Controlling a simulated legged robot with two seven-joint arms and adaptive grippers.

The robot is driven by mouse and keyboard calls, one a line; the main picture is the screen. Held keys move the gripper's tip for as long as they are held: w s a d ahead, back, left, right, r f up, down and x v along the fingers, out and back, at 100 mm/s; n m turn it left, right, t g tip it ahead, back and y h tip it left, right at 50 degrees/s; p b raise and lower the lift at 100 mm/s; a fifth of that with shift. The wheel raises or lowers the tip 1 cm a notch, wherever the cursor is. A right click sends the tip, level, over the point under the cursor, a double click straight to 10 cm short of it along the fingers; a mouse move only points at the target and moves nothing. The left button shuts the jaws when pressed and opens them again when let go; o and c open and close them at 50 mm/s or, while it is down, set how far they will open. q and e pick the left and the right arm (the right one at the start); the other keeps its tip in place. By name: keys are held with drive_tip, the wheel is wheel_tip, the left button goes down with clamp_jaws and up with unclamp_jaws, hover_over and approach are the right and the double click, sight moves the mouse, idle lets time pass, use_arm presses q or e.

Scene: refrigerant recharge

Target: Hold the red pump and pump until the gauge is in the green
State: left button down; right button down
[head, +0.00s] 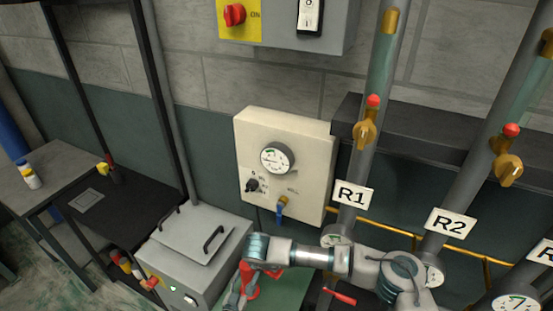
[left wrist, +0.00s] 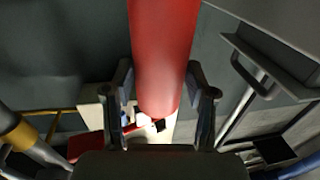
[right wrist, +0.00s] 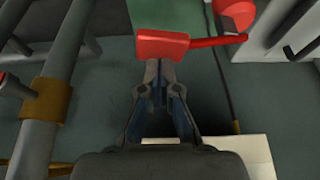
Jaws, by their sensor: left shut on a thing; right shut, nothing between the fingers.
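The red pump (head: 249,280) stands low in the head view, partly hidden by my arm. My left gripper (head: 241,288) is at it; in the left wrist view the pump's red cylinder (left wrist: 162,60) lies between the closed fingers (left wrist: 162,95). A red handle (head: 340,296) shows to its right. In the right wrist view my right gripper (right wrist: 158,68) is shut and empty, its tips right at the red handle's block (right wrist: 163,46); I cannot tell whether they touch. A round gauge (head: 277,158) is on the cream wall box; its needle is too small to read.
A grey lidded case (head: 196,240) stands left of the pump. Pipes labelled R1 (head: 353,195) and R2 (head: 451,222) rise on the right, with yellow valves. A dark table (head: 130,205) is at left. A switch box (head: 285,20) hangs above.

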drive_tip(key=shift+f, duration=0.1)
idle(0.6)
drive_tip(key=shift+f, duration=2.05)
drive_tip(key=shift+r, duration=4.35)
drive_tip(key=shift+r, duration=0.1)
drive_tip(key=shift+r, duration=0.75)
drive_tip(key=shift+f, duration=3.05)
drive_tip(key=shift+f, duration=2.1)
drive_tip(key=shift+r, duration=4.3)
